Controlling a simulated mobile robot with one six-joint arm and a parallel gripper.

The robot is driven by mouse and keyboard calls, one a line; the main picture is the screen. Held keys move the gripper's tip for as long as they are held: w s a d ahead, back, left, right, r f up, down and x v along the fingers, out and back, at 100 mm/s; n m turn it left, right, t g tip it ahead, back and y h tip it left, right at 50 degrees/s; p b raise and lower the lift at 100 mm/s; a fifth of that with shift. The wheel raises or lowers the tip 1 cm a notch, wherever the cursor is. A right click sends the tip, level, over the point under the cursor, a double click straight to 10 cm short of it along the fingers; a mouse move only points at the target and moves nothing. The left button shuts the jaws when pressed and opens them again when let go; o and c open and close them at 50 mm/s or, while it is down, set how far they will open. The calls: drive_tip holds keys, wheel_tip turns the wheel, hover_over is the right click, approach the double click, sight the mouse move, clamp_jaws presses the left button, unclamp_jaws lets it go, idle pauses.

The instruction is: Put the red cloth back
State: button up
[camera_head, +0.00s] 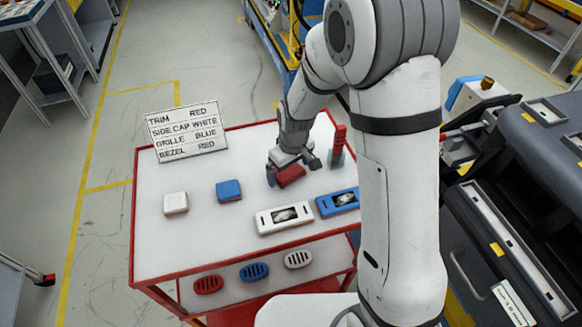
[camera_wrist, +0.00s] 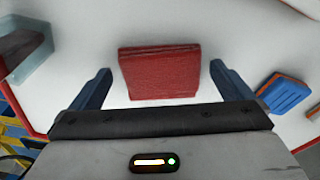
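No plain cloth shows. A red block-like piece (camera_head: 291,176) lies on the white top of the cart (camera_head: 190,245). Its material is hard to tell. In the wrist view this red piece (camera_wrist: 160,75) sits between the two fingers, with a gap on each side. My gripper (camera_head: 290,165) is open over it, pointing down at the tabletop. The gripper partly hides the red piece in the head view.
A holder with red sticks (camera_head: 338,148) stands close right of the gripper. White (camera_head: 175,203) and blue (camera_head: 228,190) blocks lie left. White (camera_head: 284,217) and blue (camera_head: 337,202) panels lie in front. Oval grilles (camera_head: 254,271) are on the lower shelf. A sign (camera_head: 187,131) stands behind.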

sight(293, 175)
drive_tip(key=shift+r, duration=0.1)
wheel_tip(293, 175, up, 12)
drive_tip(key=s, duration=0.1)
drive_tip(key=s+d+r+m+t, duration=0.1)
drive_tip(key=s+d+r+m, duration=0.2)
drive_tip(key=s+d, duration=0.4)
drive_tip(key=s+d+r+m+t, duration=0.1)
drive_tip(key=s+d+r+m, duration=0.3)
drive_tip(key=s+d, duration=0.3)
drive_tip(key=s, duration=0.4)
drive_tip(key=shift+d+r+m+h, duration=0.2)
drive_tip(key=shift+d+m+h, duration=0.15)
drive_tip(key=shift+m+h, duration=0.05)
drive_tip(key=shift+s, duration=0.1)
idle(0.5)
